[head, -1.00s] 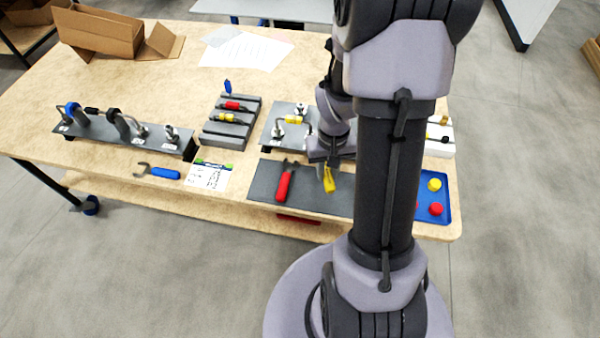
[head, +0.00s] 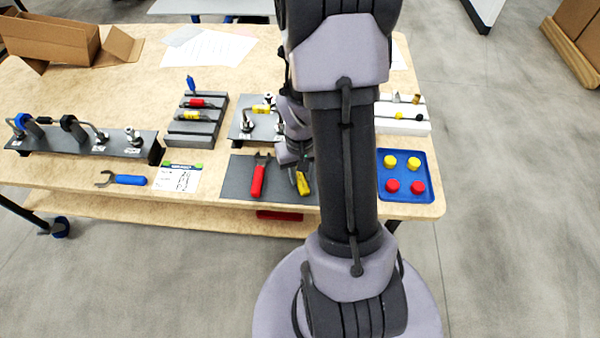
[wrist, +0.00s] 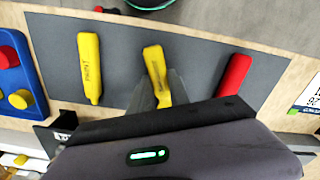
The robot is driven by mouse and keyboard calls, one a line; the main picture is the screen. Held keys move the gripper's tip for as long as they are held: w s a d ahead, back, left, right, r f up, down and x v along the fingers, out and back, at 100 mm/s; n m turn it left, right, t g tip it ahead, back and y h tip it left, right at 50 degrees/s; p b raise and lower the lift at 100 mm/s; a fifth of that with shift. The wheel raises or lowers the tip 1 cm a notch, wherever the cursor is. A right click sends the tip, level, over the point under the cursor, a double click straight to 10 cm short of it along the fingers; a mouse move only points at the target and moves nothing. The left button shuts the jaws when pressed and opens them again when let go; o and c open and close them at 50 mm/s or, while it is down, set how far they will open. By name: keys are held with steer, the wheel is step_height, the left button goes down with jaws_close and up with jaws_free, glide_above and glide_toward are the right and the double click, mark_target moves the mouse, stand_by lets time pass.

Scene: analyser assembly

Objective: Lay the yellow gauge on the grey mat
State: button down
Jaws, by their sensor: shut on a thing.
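The grey mat (head: 238,178) lies at the table's front edge. My gripper (head: 299,168) is over its right part in the head view, shut on a yellow gauge (head: 303,184). In the wrist view the fingers (wrist: 170,90) hold the gauge (wrist: 155,68), with the mat (wrist: 118,48) directly below; I cannot tell whether it touches the mat. Another yellow piece, marked PAINT (wrist: 89,65), lies on the mat; my arm hides it in the head view. A red-handled tool (head: 259,177) lies on the mat too, on the gauge's other side (wrist: 234,74).
A blue tray (head: 431,197) with red and yellow caps stands right of the mat. A grey slotted rack (head: 195,127) and a fixture plate (head: 240,131) stand behind it. A blue-handled wrench (head: 128,180) and a printed card (head: 180,178) lie to the left.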

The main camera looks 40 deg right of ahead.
steer(key=shift+f+b, duration=0.35)
steer(key=shift+f, duration=0.05)
steer(key=c, duration=1.1)
jaws_free()
steer(key=shift+c, duration=0.2)
steer(key=shift+r, duration=0.1)
step_height(320, 180, up, 17)
steer(key=p, duration=0.7)
steer(key=shift+r+p, duration=0.15)
steer(key=shift+p, duration=0.25)
